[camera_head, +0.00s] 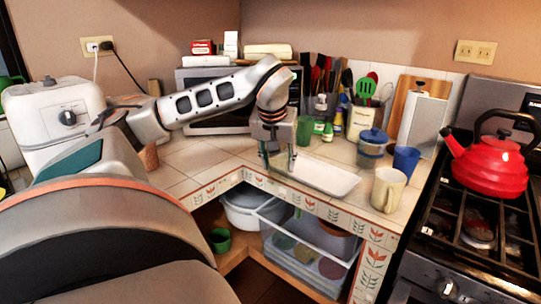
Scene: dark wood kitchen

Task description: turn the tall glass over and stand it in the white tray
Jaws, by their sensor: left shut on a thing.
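My left gripper (281,158) points down over the counter, at the left end of the white tray (335,181). The white tray is a shallow rectangular dish lying on the tiled counter near its front edge. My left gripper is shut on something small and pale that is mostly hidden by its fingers. It is likely the tall glass, but its outline and which way up it is cannot be made out. Whether it touches the tray cannot be told. My right gripper is not in view.
A green cup (304,130) stands just behind the gripper. A blue-lidded jar (371,148), a blue cup (405,160) and a cream mug (387,189) stand right of the tray. A red kettle (490,163) sits on the stove. Tiles left of the gripper are clear.

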